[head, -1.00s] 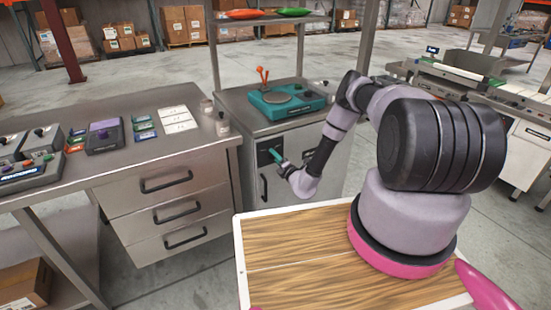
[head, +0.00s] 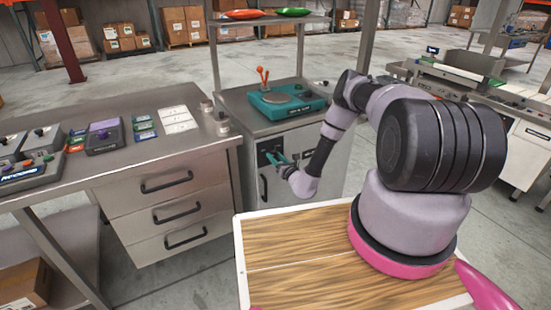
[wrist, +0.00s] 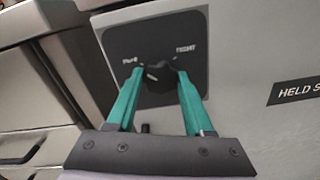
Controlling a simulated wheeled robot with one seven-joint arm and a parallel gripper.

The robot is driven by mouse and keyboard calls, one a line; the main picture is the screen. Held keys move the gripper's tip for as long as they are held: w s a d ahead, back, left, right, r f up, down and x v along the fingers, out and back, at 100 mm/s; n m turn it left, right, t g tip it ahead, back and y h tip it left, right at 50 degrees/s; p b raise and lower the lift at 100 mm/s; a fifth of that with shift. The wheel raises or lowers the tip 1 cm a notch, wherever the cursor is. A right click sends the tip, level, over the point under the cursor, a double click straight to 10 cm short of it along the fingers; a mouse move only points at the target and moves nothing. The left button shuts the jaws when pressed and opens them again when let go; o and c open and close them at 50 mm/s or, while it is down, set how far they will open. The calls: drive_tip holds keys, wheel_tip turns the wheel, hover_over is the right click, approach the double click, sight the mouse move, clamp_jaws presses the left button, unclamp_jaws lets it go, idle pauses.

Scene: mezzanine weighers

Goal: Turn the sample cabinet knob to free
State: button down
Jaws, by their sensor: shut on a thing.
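The sample cabinet (head: 325,165) is a grey metal unit with a black panel (wrist: 185,35) on its front. A dark round knob (wrist: 157,76) sits in the middle of this panel. It has a pale mark on its face, but which way it points is hard to tell. Small white labels stand above the knob at left and right; they are too blurred to read surely. My gripper (wrist: 160,72) has teal fingers, one on each side of the knob and shut on it. In the head view my gripper (head: 274,158) reaches the cabinet's front, where it partly hides the panel.
A black door handle (head: 264,188) is below the panel. A teal device (head: 287,101) stands on the cabinet top. At left is a steel bench with drawers (head: 160,205) and small instruments. A "HELD S..." label (wrist: 300,90) shows right of the panel.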

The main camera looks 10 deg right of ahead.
drive_tip(key=shift+f+n, duration=0.1)
drive_tip(key=shift+n, duration=1)
drive_tip(key=shift+c, duration=1.4)
unclamp_jaws()
drive_tip(key=shift+s, duration=0.1)
drive_tip(key=v, duration=1)
drive_tip(key=shift+s, duration=0.3)
drive_tip(key=shift+d, duration=0.1)
